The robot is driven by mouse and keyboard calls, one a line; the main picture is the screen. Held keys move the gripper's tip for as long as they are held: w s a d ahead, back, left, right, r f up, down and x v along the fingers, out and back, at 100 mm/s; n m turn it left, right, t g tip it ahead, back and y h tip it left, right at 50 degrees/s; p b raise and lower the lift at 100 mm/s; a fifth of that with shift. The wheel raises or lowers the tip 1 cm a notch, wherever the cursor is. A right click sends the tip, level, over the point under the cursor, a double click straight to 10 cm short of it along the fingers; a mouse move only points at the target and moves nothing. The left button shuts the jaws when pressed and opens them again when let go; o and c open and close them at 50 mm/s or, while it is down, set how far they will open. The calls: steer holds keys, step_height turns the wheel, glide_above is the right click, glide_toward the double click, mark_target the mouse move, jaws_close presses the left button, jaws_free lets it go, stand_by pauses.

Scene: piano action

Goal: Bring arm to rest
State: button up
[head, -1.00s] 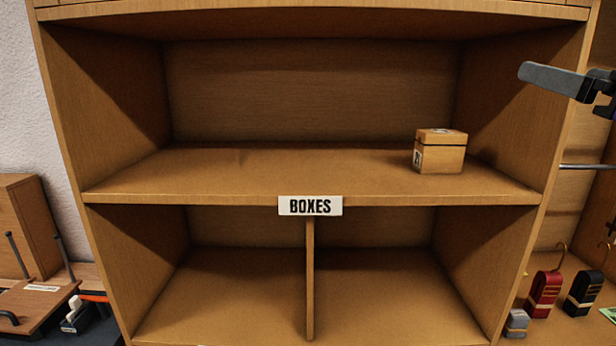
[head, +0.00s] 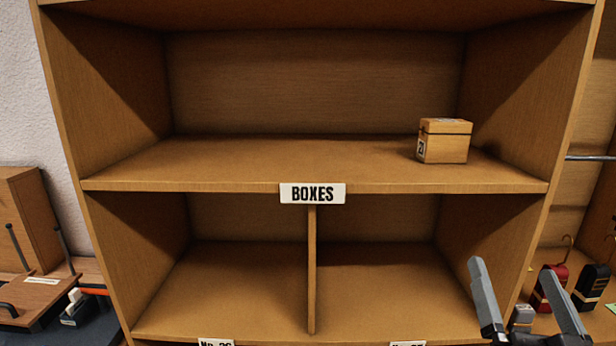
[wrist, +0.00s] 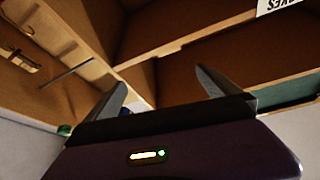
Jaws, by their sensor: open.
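My gripper (head: 523,296) is at the lower right of the head view, in front of the shelf unit's right side. Its two grey fingers point up and stand apart, with nothing between them. In the wrist view my gripper (wrist: 163,98) also shows open and empty, with shelf boards beyond the fingers. A small wooden box (head: 444,141) with a dark seam and a label sits on the upper shelf at the right, apart from my gripper.
The wooden shelf unit (head: 230,186) bears a "BOXES" sign (head: 312,193). Its two lower compartments look empty. At the right are red (head: 548,288) and black (head: 588,287) hooked weights. A wooden stand with dark rods (head: 30,290) is at the left.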

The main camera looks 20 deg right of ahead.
steer(key=s+a+f+n+g+y+b, duration=0.1)
steer(key=s+a+f+n+g+y, duration=0.2)
steer(key=s+a+f, duration=0.6)
steer(key=s+a+f+n+g+y+b, duration=0.2)
steer(key=s+a+f, duration=0.7)
steer(key=s+f, duration=0.7)
steer(key=f+n+g+y, duration=0.1)
steer(key=n+y, duration=0.1)
steer(key=y, duration=0.1)
steer(key=shift+s+a+f+y, duration=0.2)
steer(key=shift+s+y, duration=0.05)
steer(key=shift+y, duration=0.15)
